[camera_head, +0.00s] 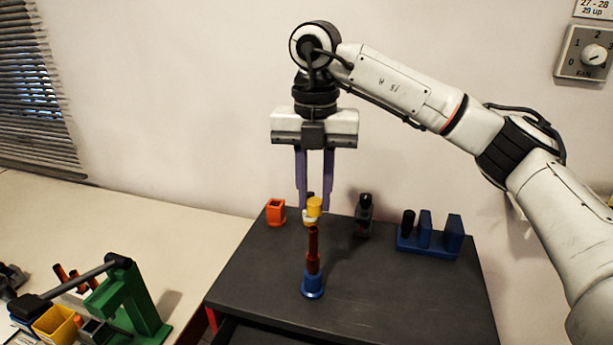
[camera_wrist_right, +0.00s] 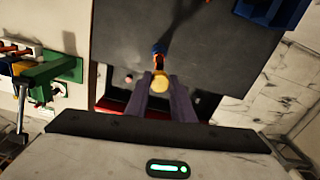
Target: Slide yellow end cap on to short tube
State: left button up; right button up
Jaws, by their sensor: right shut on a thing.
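The yellow end cap (camera_head: 314,204) is between the purple fingertips of my right gripper (camera_head: 313,207), which is shut on it. The cap also shows between the fingers in the right wrist view (camera_wrist_right: 160,83). A short reddish-brown tube (camera_head: 312,250) stands upright in a round blue base (camera_head: 312,287) on the dark cabinet top. In the wrist view the cap partly hides the tube. My left gripper is not in view.
A green fixture (camera_head: 128,297) and yellow bin (camera_head: 56,325) are at left. The front right is clear.

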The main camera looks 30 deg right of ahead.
aim_at(314, 227)
jog(key=shift+w+d+r+m, duration=0.15)
jog(key=shift+r+m, duration=0.15)
jog(key=shift+m, duration=0.2)
jog(key=shift+w+r+m, duration=0.1)
jog(key=shift+m, duration=0.2)
jog(key=shift+f+b, duration=1.15)
jog(key=shift+f, duration=1.2)
jog(key=shift+f+b, duration=0.6)
jog(key=shift+f, duration=0.25)
jog(key=o, duration=1.1)
